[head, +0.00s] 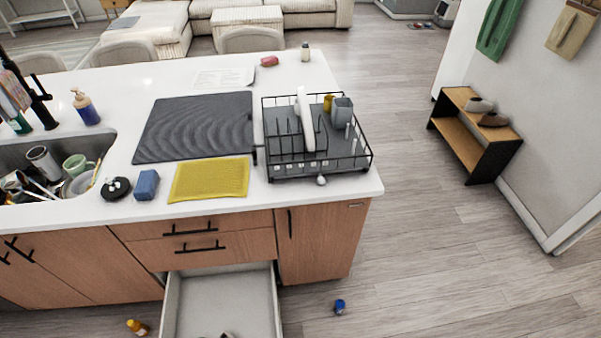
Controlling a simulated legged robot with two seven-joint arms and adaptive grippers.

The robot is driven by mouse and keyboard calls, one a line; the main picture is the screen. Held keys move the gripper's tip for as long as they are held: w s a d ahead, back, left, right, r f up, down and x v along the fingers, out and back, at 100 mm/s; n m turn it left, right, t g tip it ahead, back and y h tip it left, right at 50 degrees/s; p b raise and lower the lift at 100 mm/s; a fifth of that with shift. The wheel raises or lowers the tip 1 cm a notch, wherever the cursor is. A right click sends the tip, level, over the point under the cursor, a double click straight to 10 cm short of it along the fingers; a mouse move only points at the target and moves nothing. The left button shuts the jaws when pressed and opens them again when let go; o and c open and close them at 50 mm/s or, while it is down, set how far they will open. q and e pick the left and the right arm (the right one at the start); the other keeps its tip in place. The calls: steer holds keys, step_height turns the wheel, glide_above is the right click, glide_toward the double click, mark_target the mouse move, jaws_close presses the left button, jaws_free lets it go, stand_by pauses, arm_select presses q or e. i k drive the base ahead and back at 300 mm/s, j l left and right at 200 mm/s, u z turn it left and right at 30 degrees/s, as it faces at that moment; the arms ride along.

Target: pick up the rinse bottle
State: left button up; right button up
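I cannot tell which bottle is the rinse bottle. A small blue bottle (340,306) is on the floor to the right of the open drawer (222,300). A yellow-orange bottle (138,327) lies on the floor to the left of the drawer. On the counter (225,215), a blue pump bottle (87,109) and a green bottle (20,124) stand behind the sink. Neither of my grippers shows in the head view.
A dish rack (318,172) with dishes stands at the counter's right end. A dark mat (196,127), yellow cloth (210,179) and blue sponge (146,184) lie left of it. The sink (104,146) holds dishes. The floor right of the island is mostly clear.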

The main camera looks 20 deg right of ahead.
mark_target(339, 306)
steer(key=k+l+z, duration=0.2)
steer(key=k+z, duration=0.15)
steer(key=k+l+z, duration=0.4)
steer(key=j, duration=0.1)
